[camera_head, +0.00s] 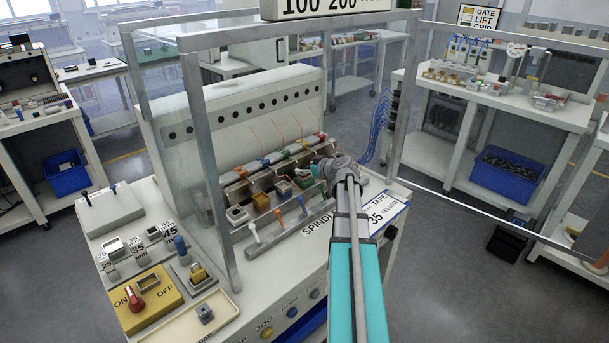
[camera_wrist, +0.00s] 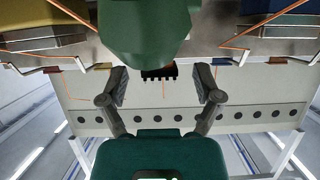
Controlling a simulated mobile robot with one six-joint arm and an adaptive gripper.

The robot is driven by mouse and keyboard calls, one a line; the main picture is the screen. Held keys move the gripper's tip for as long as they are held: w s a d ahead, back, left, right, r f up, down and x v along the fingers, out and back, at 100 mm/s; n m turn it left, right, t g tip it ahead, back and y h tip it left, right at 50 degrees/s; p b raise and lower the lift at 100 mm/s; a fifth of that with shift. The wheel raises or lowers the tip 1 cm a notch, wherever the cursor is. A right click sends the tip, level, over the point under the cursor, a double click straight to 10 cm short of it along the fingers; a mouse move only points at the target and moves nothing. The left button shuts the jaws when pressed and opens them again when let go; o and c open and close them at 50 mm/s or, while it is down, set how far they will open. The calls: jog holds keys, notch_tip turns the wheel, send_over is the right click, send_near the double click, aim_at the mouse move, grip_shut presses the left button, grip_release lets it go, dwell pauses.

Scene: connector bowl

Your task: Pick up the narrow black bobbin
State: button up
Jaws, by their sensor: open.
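My gripper (camera_head: 322,170) is over the right end of the row of bobbins on the winding machine in the head view. In the wrist view my gripper (camera_wrist: 161,86) has its two fingers wide apart, with nothing held between them. A small black toothed piece (camera_wrist: 160,74) shows beyond the fingers, partly hidden by a large green shape (camera_wrist: 145,28). I cannot tell whether it is the narrow black bobbin. The bobbins in the row include a pale one (camera_head: 237,214), a brown one (camera_head: 261,199) and a dark one (camera_head: 284,187); my arm hides the right end.
Glass guards with grey posts (camera_head: 207,150) stand around the machine. A cream tray (camera_head: 180,331) holds a small dark grey part (camera_head: 205,313). A yellow switch panel (camera_head: 160,308) is at front left.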

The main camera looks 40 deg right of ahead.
jog(key=shift+w+f, duration=0.3)
jog(key=shift+w, duration=0.35)
jog(key=shift+a, duration=0.1)
jog(key=shift+c, duration=0.3)
jog(key=c, duration=1)
